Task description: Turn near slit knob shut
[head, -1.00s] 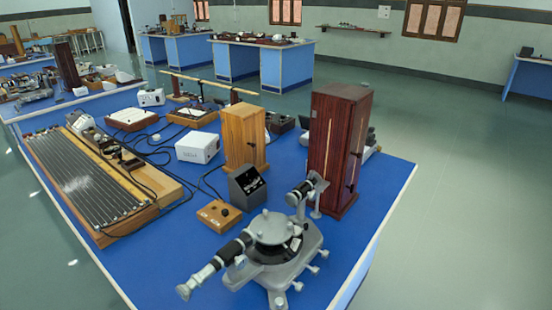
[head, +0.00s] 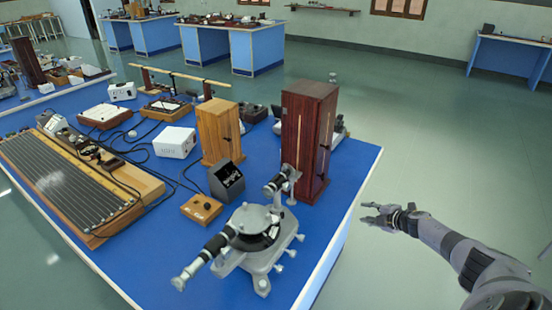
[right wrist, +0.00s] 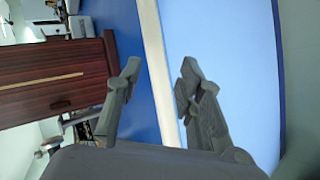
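The grey spectrometer (head: 262,240) stands on the near end of the blue bench. One black and silver tube (head: 210,250) points to the lower left. A shorter tube end (head: 283,179) points up right toward the dark red wooden box (head: 306,145), which has a pale vertical slit. A slit knob is too small to pick out. My right gripper (head: 366,213) is off the bench's right edge, apart from the spectrometer and the box. In the right wrist view its fingers (right wrist: 160,78) are apart with nothing between them. My left gripper is not in view.
The blue bench (head: 345,178) has its right edge between my right gripper and the spectrometer. A light wooden box (head: 219,132), a dark meter box (head: 226,180) and a small wooden switch block (head: 201,209) stand nearby. Open floor (head: 430,170) lies to the right.

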